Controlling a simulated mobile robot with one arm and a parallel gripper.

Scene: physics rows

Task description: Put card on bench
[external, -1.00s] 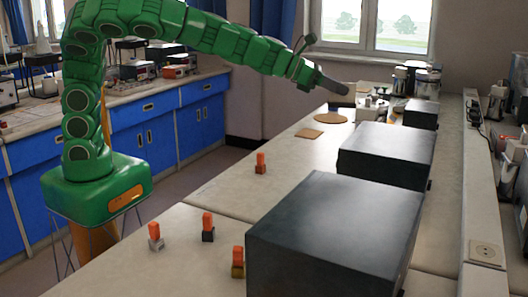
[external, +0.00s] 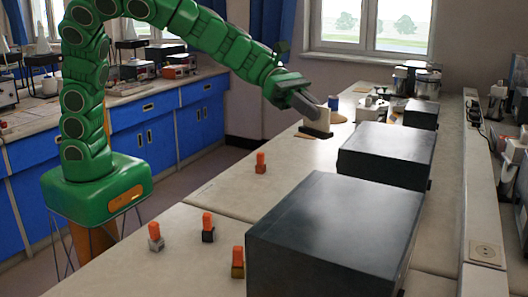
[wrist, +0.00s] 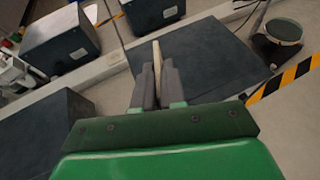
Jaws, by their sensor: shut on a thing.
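My gripper (external: 304,101) is shut on a pale cream card (external: 317,120), over the middle of the bench (external: 210,182). The card stands roughly upright, with a dark strip or foot (external: 315,134) at its lower edge. I cannot tell whether that foot touches the bench. In the wrist view the card (wrist: 157,60) shows edge-on as a thin pale strip between the two grey fingers of my gripper (wrist: 158,75). The fingers hide its lower part.
A large dark box (external: 335,235), a middle dark box (external: 387,150) and a small far one (external: 421,114) line the bench's right side. Several orange-topped pieces stand at the left, one alone (external: 261,163).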

